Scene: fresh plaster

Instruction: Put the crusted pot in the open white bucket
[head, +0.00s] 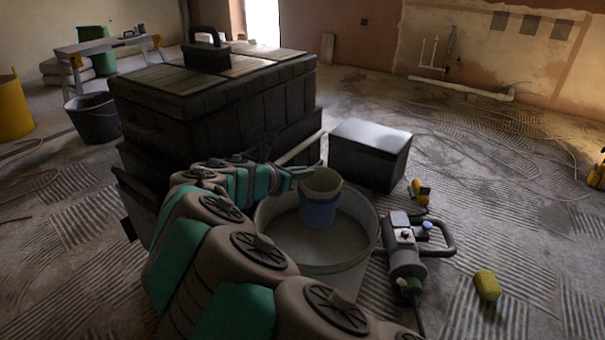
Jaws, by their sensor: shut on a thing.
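The crusted pot (319,199) is a small cup-shaped vessel, blue below with a grey-beige crusted band around its rim. It is upright. My gripper (303,173) is at the pot's upper left rim and shut on it. The open white bucket (272,257) is a wide, round, pale grey tub just beyond my arm. The pot shows within the bucket's outline, in front of its far wall. I cannot tell whether the pot touches the bucket's floor or hangs above it. My arm hides part of the bucket's left side.
A large black toolbox (220,105) stands behind my arm, and a dark box with a pale lid (370,150) behind the bucket. A power mixer (405,250) lies close to the bucket's right. A yellow sponge (487,285) lies on the floor. Bare floor is free farther right.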

